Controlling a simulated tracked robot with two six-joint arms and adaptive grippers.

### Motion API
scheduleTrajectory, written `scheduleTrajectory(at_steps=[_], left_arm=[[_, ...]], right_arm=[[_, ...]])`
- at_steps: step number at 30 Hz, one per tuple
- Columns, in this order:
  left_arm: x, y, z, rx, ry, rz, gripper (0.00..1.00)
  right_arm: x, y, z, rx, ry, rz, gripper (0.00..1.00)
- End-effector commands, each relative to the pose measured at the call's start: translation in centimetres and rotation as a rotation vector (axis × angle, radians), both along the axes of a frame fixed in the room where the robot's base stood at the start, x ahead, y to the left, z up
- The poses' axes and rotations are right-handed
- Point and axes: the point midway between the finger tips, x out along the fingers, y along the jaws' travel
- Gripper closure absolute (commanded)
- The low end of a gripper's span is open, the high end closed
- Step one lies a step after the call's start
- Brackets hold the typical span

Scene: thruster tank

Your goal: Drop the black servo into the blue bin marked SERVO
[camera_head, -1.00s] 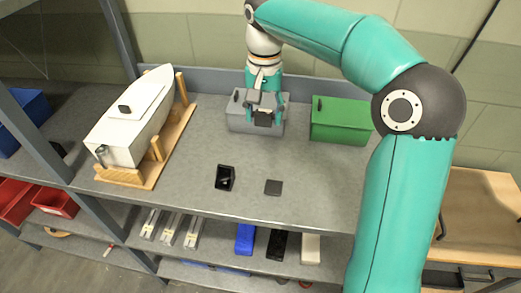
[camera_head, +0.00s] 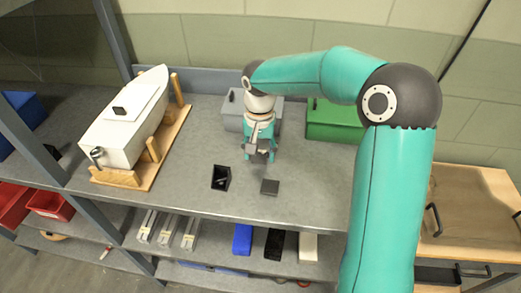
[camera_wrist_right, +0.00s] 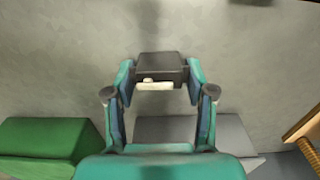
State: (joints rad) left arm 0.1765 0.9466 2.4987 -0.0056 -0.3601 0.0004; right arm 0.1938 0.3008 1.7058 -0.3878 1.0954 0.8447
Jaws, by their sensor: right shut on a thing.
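My right gripper (camera_head: 259,156) is shut on the black servo, above the bench in front of the grey box. In the right wrist view the servo (camera_wrist_right: 162,67) is a dark block with a white horn, held between the two fingertips (camera_wrist_right: 160,80). In the head view the fingers largely hide it. A blue bin (camera_head: 28,112) is partly visible at the far left, behind the shelf post. I cannot read any SERVO mark on it. My left gripper is not in view.
A grey box (camera_head: 233,115) and a green box (camera_head: 330,120) stand at the bench's back. A white model boat (camera_head: 125,125) rests on a wooden stand at left. A small open black box (camera_head: 221,178) and a dark square (camera_head: 270,187) lie in front. Red bins (camera_head: 50,205) are lower left.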

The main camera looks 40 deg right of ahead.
Motion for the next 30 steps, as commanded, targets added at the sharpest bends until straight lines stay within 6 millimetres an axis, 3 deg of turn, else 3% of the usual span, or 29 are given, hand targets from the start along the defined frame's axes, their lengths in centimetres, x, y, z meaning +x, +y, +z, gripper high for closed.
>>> scheduleTrajectory(at_steps=[6, 7, 11, 24, 30], left_arm=[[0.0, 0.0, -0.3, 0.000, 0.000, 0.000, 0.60], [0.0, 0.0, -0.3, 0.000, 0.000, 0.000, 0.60], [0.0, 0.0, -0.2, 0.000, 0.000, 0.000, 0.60], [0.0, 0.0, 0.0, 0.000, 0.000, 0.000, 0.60], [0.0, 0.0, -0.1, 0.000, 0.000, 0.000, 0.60]], right_arm=[[0.0, 0.0, -0.3, 0.000, 0.000, 0.001, 0.78], [0.0, 0.0, -0.3, 0.000, 0.000, 0.001, 0.44], [0.0, 0.1, -0.1, 0.000, 0.000, 0.001, 0.23], [0.1, 0.1, 0.4, -0.001, -0.001, 0.002, 0.21], [0.2, 0.1, 3.0, -0.001, -0.003, 0.003, 0.21]])
